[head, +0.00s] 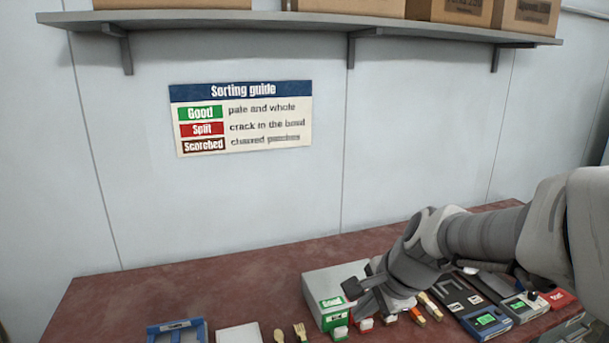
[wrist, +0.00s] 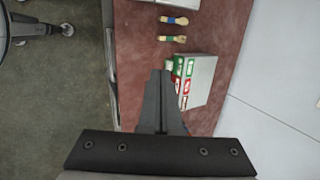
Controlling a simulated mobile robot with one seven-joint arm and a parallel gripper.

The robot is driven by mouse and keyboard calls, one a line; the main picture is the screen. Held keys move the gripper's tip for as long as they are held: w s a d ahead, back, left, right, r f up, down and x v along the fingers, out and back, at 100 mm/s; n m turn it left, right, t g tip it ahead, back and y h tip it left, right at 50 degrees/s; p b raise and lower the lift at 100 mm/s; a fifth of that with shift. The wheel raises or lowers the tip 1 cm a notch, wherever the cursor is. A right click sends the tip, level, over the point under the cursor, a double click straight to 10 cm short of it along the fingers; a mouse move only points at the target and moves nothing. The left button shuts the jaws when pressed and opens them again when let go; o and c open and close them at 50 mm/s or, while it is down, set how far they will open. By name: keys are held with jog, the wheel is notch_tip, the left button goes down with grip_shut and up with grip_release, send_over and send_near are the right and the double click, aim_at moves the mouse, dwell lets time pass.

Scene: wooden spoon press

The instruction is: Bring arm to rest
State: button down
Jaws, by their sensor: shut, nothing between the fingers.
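My gripper (head: 360,288) is shut and empty. In the head view it hangs in front of the grey sorting box (head: 335,278) with its green "Good" label and hides part of that box's front. In the wrist view my gripper (wrist: 160,74) has its two fingers together, beside the labelled face of the grey box (wrist: 203,78). Green and red labels show on that face. I cannot tell whether the fingertips touch the box.
Two small wooden pieces (head: 300,332) with coloured bands, a white block (head: 240,334) and a blue tray (head: 178,331) lie left of the box. Devices (head: 486,320) crowd the right. A shelf (head: 300,20) with cartons is above. The table (head: 150,285) is clear at back left.

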jog(key=s+d+r+n+h, duration=0.1)
jog(key=s+d+r+n, duration=0.1)
jog(key=s+n, duration=0.5)
jog(key=s+d+r+n+t+h, duration=0.1)
jog(key=s+d+r+n+h, duration=0.1)
jog(key=s+n, duration=0.5)
jog(key=shift+s+r, duration=0.65)
jog(key=shift+s, duration=0.05)
